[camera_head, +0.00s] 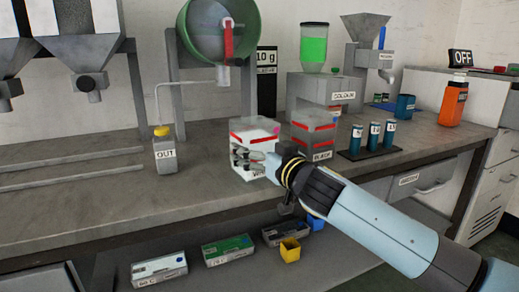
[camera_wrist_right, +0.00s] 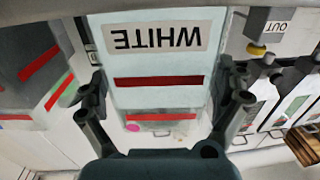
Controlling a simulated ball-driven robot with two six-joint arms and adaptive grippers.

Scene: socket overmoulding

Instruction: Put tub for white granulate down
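The tub for white granulate (camera_head: 254,129) is a pale, clear-walled box with red bands, at the front of the bench in the head view. In the right wrist view the tub (camera_wrist_right: 158,62) appears upside down with its WHITE label. My right gripper (camera_head: 262,163) is at the tub's front; in the wrist view its fingers (camera_wrist_right: 162,88) lie against both sides, shut on it. The tub looks upright. Whether its base touches the bench is hard to tell. My left gripper is not in view.
A similar tub labelled BLACK (camera_head: 315,131) stands close to the right, with a rack of blue cylinders (camera_head: 374,138) beyond. An OUT bottle (camera_head: 164,150) stands left, with clear bench (camera_head: 205,160) between. Boxes (camera_head: 228,248) and a yellow bin (camera_head: 290,250) lie below.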

